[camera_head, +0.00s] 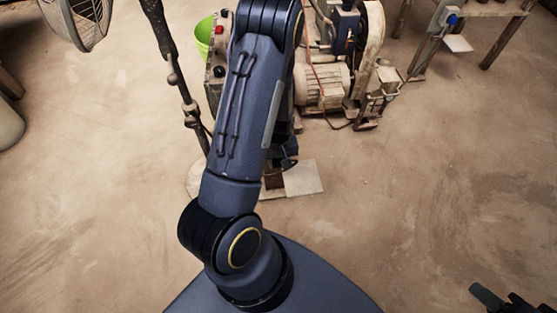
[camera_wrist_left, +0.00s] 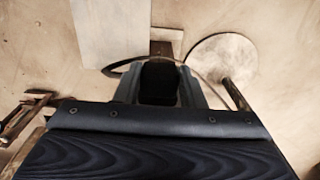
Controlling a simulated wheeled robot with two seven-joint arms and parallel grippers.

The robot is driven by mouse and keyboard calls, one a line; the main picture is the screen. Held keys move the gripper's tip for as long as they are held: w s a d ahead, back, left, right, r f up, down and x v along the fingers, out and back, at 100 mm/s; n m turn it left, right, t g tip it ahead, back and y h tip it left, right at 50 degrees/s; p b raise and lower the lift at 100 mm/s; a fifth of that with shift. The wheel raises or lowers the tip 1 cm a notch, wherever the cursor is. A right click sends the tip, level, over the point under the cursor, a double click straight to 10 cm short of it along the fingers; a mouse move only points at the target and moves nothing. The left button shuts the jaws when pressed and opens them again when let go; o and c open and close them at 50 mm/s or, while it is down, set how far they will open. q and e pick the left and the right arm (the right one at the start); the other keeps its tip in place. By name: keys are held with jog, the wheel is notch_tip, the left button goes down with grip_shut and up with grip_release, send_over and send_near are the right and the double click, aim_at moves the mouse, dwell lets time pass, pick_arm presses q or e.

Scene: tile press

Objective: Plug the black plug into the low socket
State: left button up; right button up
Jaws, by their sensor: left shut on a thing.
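In the left wrist view, my left gripper (camera_wrist_left: 159,100) is shut on the black plug (camera_wrist_left: 160,78), a dark block between its two fingers. A dark cable (camera_wrist_left: 112,68) curves out on both sides of it. In the head view my left arm hides most of the left gripper and the plug; only a dark part shows beside the arm, above the floor. A grey box with a round blue socket-like part (camera_head: 452,19) is on a wooden stand at the upper right. I cannot tell which is the low socket. My right gripper (camera_head: 513,301) is dark and partly cut off at the lower right corner.
A machine with a motor (camera_head: 322,83) stands at the back centre. A fan (camera_head: 78,18) is at upper left. A pale board (camera_head: 303,178) lies on the floor. The right floor is clear.

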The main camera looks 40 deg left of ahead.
pick_arm(q)
jog(key=shift+w+a, duration=0.35)
dwell(1.0)
jog(key=o, duration=1.1)
jog(key=shift+c, duration=0.2)
jog(key=shift+r, duration=0.1)
notch_tip(320, 180, up, 8)
jog(key=p, duration=0.3)
jog(key=shift+f, duration=0.2)
